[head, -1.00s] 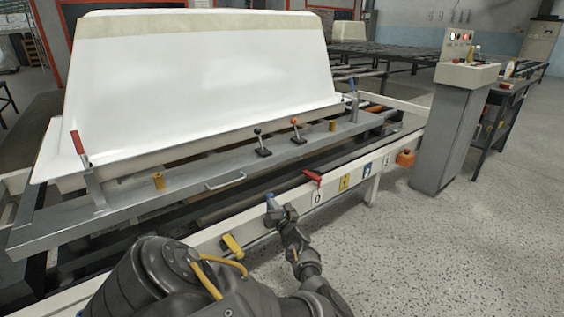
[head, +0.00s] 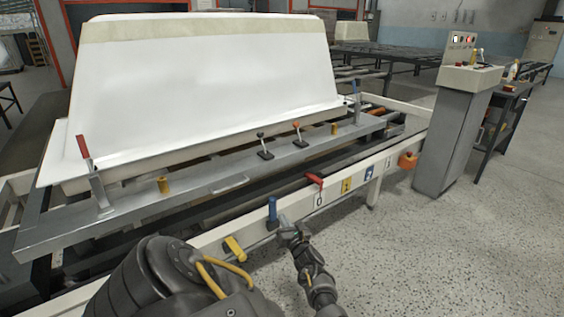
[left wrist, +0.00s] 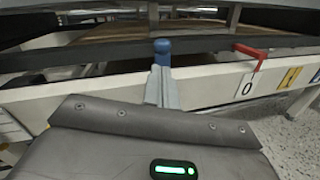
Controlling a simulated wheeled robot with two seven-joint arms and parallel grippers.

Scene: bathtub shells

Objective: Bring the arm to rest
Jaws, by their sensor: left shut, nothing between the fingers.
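My left gripper (head: 284,222) is near the white front rail, just to the right of and in front of a blue lever handle (head: 272,208). Its grey fingers (left wrist: 161,88) are shut with nothing between them, and in the left wrist view they point toward the blue handle (left wrist: 162,50). A gap between fingertips and handle is hard to judge there. My left arm (head: 315,275) comes up from the bottom of the head view, bent at the elbow. My right gripper is not in view.
A white tub shell (head: 200,90) stands on a grey clamping frame (head: 215,188). The white rail (head: 338,195) carries a red handle (head: 314,181), a yellow part (head: 234,248) and number tags. A control pedestal (head: 450,130) stands at right. The speckled floor (head: 440,250) is clear.

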